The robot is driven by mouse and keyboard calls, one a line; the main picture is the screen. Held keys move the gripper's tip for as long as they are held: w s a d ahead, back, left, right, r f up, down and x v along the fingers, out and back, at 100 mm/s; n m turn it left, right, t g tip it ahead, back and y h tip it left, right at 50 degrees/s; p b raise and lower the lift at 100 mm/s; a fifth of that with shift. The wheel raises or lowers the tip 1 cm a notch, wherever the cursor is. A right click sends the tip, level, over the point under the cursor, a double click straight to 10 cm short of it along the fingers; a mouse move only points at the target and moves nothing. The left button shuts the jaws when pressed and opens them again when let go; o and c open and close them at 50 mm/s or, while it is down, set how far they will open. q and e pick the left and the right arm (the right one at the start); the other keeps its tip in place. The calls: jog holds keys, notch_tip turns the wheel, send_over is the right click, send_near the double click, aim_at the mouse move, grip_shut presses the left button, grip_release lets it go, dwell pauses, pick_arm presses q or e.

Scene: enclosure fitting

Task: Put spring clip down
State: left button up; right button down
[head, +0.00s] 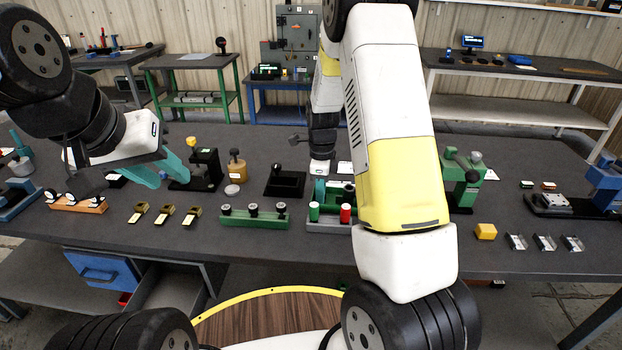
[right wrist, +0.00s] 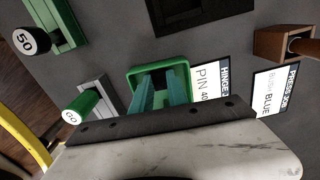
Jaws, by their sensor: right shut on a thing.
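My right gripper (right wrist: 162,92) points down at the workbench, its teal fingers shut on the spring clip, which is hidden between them. In the right wrist view the fingertips are over or inside a green rectangular frame (right wrist: 158,70); I cannot tell the gap to it. In the head view my right gripper (head: 321,190) is partly hidden behind my own arm, near the grey fixture (head: 325,227) with green and red cylinders. My left gripper (head: 158,171) is open and empty above the left part of the bench, behind the brass pieces (head: 165,214).
A green rail with black knobs (head: 255,218) lies left of the grey fixture. A black tray (head: 285,185) stands behind it. A yellow block (head: 486,231) and several silver pieces (head: 545,242) lie at the right. Printed labels (right wrist: 208,85) lie beside the green frame.

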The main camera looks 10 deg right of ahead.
jog(key=c, duration=1.3)
grip_release()
jog(key=shift+f, duration=0.1)
notch_tip(320, 180, up, 12)
jog(key=s+a+r+n+t+y, duration=0.1)
jog(key=s+r+n+t+y, duration=0.15)
jog(key=s+r+n, duration=0.9)
jog(key=s+a+r+n+t, duration=0.1)
jog(key=s+r+n+t, duration=0.2)
jog(key=s+n, duration=0.8)
jog(key=shift+s+r+t, duration=0.35)
jog(key=shift+s+r, duration=0.2)
jog(key=shift+s, duration=0.3)
jog(key=shift+a, duration=0.1)
